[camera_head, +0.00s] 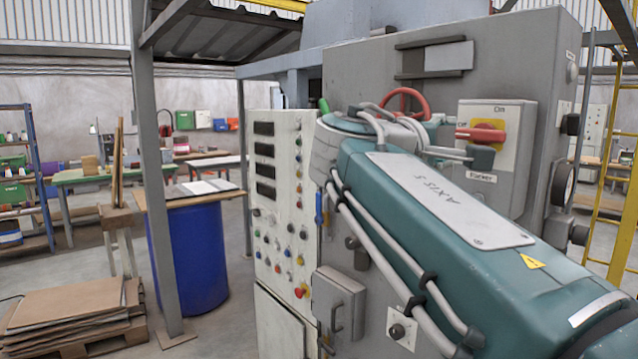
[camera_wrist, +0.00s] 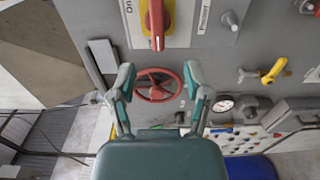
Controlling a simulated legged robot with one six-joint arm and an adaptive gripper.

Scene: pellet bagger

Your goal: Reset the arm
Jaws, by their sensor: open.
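In the wrist view my gripper (camera_wrist: 159,76) has its two grey-and-teal fingers spread wide with nothing between them. Beyond the gap, a red handwheel (camera_wrist: 152,94) shows on the grey machine panel; the fingers look apart from it. A red-handled rotary switch on a yellow plate (camera_wrist: 146,20) is at the top of that view. In the head view the same switch (camera_head: 484,134) has its handle lying horizontal, pointing left toward the "Off" mark. The handwheel (camera_head: 389,98) is partly hidden behind my teal arm, which reaches across the right half.
The grey machine cabinet (camera_head: 549,85) stands close to my arm. A button panel (camera_head: 283,185) is to its left. A blue drum (camera_head: 203,255) with a board on top, a grey post (camera_head: 152,170) and stacked cardboard (camera_head: 70,305) stand further left. A yellow ladder (camera_head: 614,160) is at right.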

